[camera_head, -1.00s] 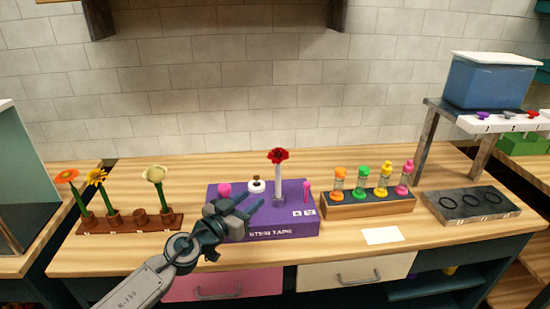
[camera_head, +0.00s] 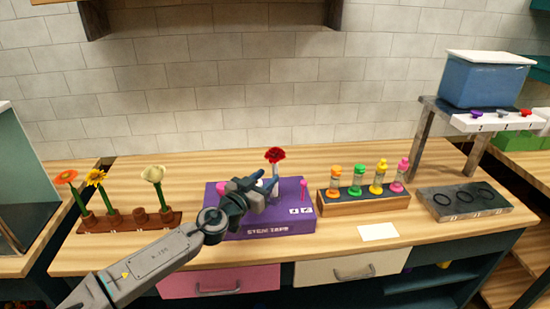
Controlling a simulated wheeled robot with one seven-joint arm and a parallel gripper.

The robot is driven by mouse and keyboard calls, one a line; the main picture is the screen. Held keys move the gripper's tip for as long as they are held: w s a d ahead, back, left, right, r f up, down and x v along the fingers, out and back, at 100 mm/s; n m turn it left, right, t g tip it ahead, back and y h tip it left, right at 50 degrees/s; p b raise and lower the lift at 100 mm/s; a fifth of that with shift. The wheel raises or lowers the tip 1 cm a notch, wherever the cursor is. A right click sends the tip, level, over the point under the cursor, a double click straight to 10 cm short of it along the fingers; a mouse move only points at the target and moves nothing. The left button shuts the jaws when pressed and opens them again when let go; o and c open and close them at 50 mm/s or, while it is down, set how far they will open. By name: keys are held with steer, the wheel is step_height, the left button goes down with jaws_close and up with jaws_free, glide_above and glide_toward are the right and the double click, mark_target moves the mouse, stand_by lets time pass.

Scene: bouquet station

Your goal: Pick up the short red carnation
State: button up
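The short red carnation (camera_head: 275,155) stands upright in a pale holder on top of the purple stem tape box (camera_head: 262,229). My gripper (camera_head: 266,185) is in front of the box top, with its fingers pointing right toward the carnation's stem just below the bloom. The fingers look spread apart. In this view they overlap the pale stem or holder, and I cannot tell whether they touch it or surround it. My gripper hides the white piece and part of the box top.
A brown rack (camera_head: 128,222) with several flowers stands at left. A wooden rack (camera_head: 363,202) holds several colored-cap bottles to the right. A dark tray with rings (camera_head: 462,203) lies farther right. A white card (camera_head: 378,232) lies on the clear front counter.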

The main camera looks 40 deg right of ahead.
mark_target(274, 172)
steer(key=x, duration=0.1)
steer(key=p+x, duration=0.1)
steer(key=x, duration=0.1)
steer(key=shift+s+d+r, duration=0.15)
steer(key=shift+s+d, duration=0.05)
steer(key=shift+d, duration=0.15)
steer(key=shift+w+d+p, duration=0.2)
steer(key=shift+d+p, duration=0.15)
steer(key=shift+d, duration=0.15)
jaws_close()
